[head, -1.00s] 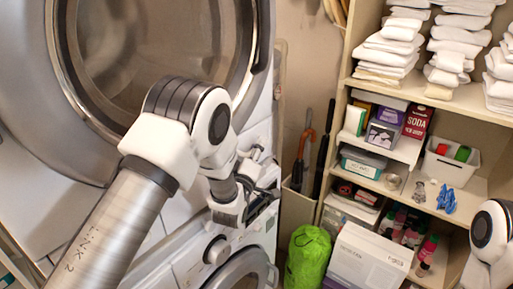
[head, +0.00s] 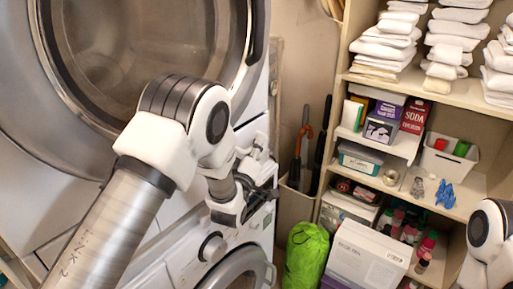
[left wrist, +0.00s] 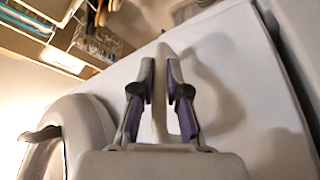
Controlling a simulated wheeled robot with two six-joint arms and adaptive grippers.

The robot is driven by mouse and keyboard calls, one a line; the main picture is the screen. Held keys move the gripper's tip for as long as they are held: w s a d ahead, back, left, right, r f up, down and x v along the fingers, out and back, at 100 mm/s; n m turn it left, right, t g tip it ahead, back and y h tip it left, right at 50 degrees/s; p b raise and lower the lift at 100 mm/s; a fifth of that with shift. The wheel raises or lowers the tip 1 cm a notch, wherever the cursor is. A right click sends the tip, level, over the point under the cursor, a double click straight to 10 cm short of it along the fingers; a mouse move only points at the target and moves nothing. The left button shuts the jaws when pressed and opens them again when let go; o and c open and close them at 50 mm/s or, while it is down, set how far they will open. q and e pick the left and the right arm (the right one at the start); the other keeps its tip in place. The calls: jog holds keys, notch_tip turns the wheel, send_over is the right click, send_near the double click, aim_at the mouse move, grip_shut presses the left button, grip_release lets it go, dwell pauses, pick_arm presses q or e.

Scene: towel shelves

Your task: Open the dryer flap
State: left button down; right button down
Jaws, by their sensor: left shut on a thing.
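The dryer (head: 150,50) fills the upper left of the head view, with its round glass door in a grey ring. A washer (head: 160,265) stands under it. My left gripper (head: 262,198) is at the right end of the white strip between the two machines. In the left wrist view my left gripper (left wrist: 159,78) is shut on a thin grey handle-like piece (left wrist: 159,105) that stands out from a white panel (left wrist: 225,80). I cannot tell for sure that this piece belongs to the dryer flap. The head view hides it behind the gripper. My right gripper is out of view.
Shelves (head: 475,87) with towels, boxes and bottles stand on the right. Umbrellas (head: 300,150) stand in a narrow bin close to my left gripper. My right arm shows at the right edge.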

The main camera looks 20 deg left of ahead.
pick_arm(q)
jog(key=s+d+f+m+h+b, duration=0.1)
jog(key=f+m+b, duration=0.4)
jog(key=b, duration=0.5)
jog(key=s+d+f+m+h+b, duration=0.1)
jog(key=d+f+m+h+b, duration=0.3)
jog(key=m+b, duration=0.4)
jog(key=shift+f+t+h+b, duration=0.3)
jog(key=shift+f+h+b, duration=0.3)
jog(key=shift+f+b, duration=0.55)
jog(key=shift+s+f, duration=0.1)
jog(key=shift+f, duration=0.1)
jog(key=c, duration=1.2)
grip_release()
jog(key=shift+c, duration=0.2)
jog(key=shift+o, duration=0.3)
jog(key=shift+s+a+r, duration=0.1)
jog(key=shift+s+r, duration=0.1)
jog(key=shift+s, duration=0.05)
jog(key=shift+f, duration=0.1)
